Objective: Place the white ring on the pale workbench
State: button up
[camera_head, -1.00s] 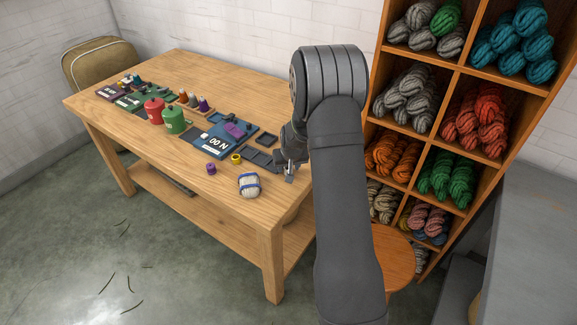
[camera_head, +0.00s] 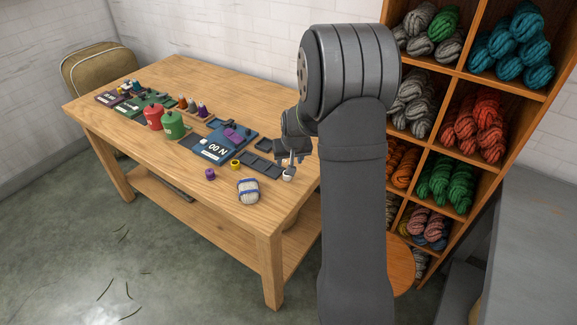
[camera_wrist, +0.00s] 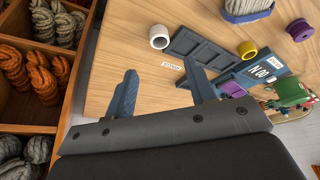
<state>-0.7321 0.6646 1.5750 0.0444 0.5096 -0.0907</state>
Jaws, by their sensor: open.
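The white ring (camera_wrist: 160,37) stands on the pale wooden workbench (camera_wrist: 128,40), beside the end of a dark compartment tray (camera_wrist: 196,46). It also shows in the head view (camera_head: 288,175), just below my gripper (camera_head: 290,158), partly covered by it. In the wrist view my gripper (camera_wrist: 160,75) is open, its two fingers wide apart with nothing between them. The ring is beyond the fingertips and apart from them. The bench also shows in the head view (camera_head: 215,240).
A yellow ring (camera_head: 235,164), a purple ring (camera_head: 210,174) and a white-and-blue skein (camera_head: 248,190) lie near the tray. The yarn shelf (camera_head: 425,150) is close on the right.

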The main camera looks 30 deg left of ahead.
aim_at(288, 179)
jog(key=shift+v, duration=1.35)
jog(key=x, duration=1.2)
jog(key=shift+f, duration=0.25)
jog(key=shift+r, duration=1.2)
jog(key=shift+f, duration=0.1)
